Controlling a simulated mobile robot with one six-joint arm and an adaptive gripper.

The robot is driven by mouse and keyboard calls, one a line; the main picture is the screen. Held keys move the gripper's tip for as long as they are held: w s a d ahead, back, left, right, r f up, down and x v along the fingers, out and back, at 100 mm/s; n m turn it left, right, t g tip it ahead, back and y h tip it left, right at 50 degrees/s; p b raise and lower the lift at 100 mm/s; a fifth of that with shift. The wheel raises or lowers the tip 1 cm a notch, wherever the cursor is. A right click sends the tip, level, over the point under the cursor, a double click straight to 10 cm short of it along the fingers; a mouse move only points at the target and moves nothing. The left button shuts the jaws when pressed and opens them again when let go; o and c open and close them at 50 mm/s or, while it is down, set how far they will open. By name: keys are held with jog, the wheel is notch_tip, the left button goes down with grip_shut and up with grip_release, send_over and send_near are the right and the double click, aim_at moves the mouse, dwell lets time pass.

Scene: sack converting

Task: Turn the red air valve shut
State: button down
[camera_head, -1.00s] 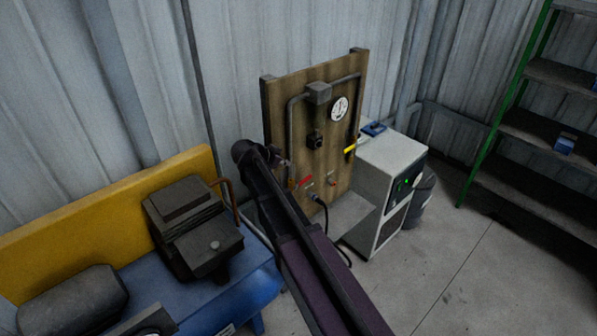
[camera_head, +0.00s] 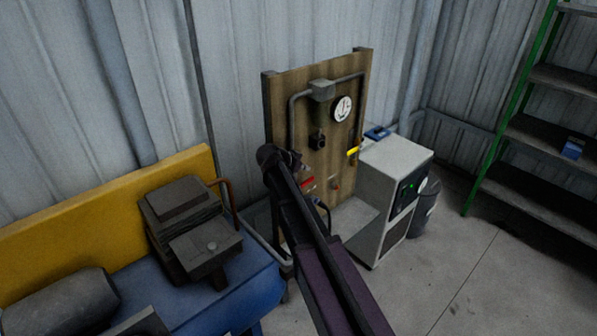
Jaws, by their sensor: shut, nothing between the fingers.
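The red valve handle (camera_head: 307,183) is low on the left part of an upright wooden board, just right of my arm. It is small, and its exact angle is hard to read. My gripper (camera_head: 298,163) shows only as a small dark shape beyond the end of my arm, at the board's left side. It is shut and holds nothing. It appears a little above and left of the red handle. I cannot tell whether it touches the handle. My arm hides the board's lower left part.
The board (camera_head: 334,97) carries grey pipes, a round white gauge (camera_head: 343,108) and a yellow handle (camera_head: 353,151). A white cabinet (camera_head: 397,163) stands right of it.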

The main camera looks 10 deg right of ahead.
aim_at(306, 181)
jog(key=shift+w+d+f+b, duration=0.1)
jog(key=shift+d+f+b, duration=0.05)
jog(key=shift+f+b, duration=0.85)
jog(key=shift+w+d+f+b, duration=0.1)
jog(key=shift+d+f+b, duration=0.05)
jog(key=shift+f+b, duration=0.75)
jog(key=shift+f, duration=0.15)
jog(key=shift+a, duration=0.1)
